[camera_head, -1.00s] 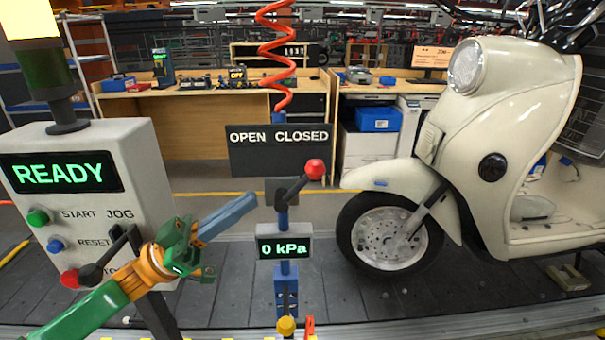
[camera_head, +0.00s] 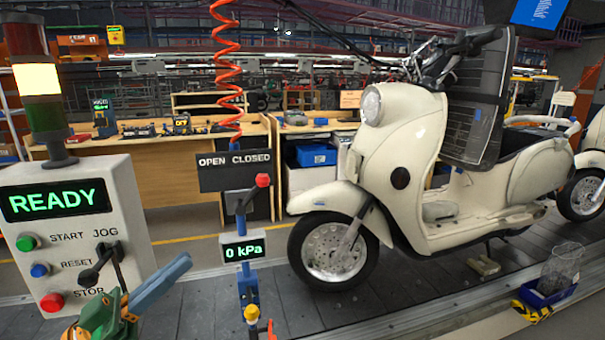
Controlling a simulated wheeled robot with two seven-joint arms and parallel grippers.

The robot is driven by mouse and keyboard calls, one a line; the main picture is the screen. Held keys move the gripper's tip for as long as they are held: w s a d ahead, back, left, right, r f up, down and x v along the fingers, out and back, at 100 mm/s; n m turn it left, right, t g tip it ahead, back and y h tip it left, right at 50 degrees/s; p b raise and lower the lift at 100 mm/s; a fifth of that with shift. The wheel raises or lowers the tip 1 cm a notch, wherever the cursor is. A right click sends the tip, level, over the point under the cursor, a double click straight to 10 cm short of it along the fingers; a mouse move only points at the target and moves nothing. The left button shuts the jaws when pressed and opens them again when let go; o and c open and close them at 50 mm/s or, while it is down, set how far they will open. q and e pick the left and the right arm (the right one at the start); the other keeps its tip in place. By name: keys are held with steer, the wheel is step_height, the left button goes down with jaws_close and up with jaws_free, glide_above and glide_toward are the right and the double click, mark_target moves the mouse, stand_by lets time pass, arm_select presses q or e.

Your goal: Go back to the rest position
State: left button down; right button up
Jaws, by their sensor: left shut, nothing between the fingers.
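My left gripper (camera_head: 184,262) shows at the lower left, with blue fingers closed together and nothing between them. It is in front of the lower right of the control box (camera_head: 140,200), apart from the valve stand. The box screen reads READY, with green, blue and red buttons and a black jog lever (camera_head: 100,268). The valve lever with a red knob (camera_head: 262,180) stands under the OPEN CLOSED sign (camera_head: 234,171). The gauge (camera_head: 243,250) below it reads 0 kPa. My right gripper is not in view.
A cream scooter (camera_head: 415,150) stands on the slat conveyor (camera_head: 200,300) to the right. A red coiled hose (camera_head: 228,75) hangs above the valve. A signal tower (camera_head: 38,78) with its middle section lit tops the box. A blue bin (camera_head: 545,291) sits at the lower right.

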arm_select(q)
steer(key=w+a+f+n+t+y, duration=0.35)
steer(key=w+f+y, duration=0.2)
steer(key=f, duration=0.35)
steer(key=w+a+f+n+t+y, duration=0.3)
steer(key=w+f+n+y, duration=0.15)
steer(key=f+y, duration=0.35)
steer(key=s+a+f+n+g+y, duration=0.1)
steer(key=s+f+n+g+y, duration=0.15)
steer(key=f, duration=0.85)
steer(key=s+a+f+n+g+y, duration=0.1)
steer(key=s+a+f+g+y, duration=0.15)
steer(key=f, duration=0.85)
steer(key=s+d+f+g+y, duration=0.25)
steer(key=s+f+g, duration=0.25)
steer(key=s+f, duration=0.8)
steer(key=s+d+f+g, duration=0.2)
steer(key=s+f, duration=0.1)
steer(key=s, duration=0.5)
steer(key=s+d+f+m+g, duration=0.1)
steer(key=s+d+f+g, duration=0.1)
steer(key=s, duration=0.6)
steer(key=s+d+f+g, duration=0.2)
steer(key=s+f+g, duration=0.1)
steer(key=s+f, duration=0.3)
steer(key=shift+s+d+f+g, duration=0.15)
steer(key=shift+s+d+g, duration=0.15)
steer(key=shift+s, duration=0.6)
steer(key=shift+m, duration=0.25)
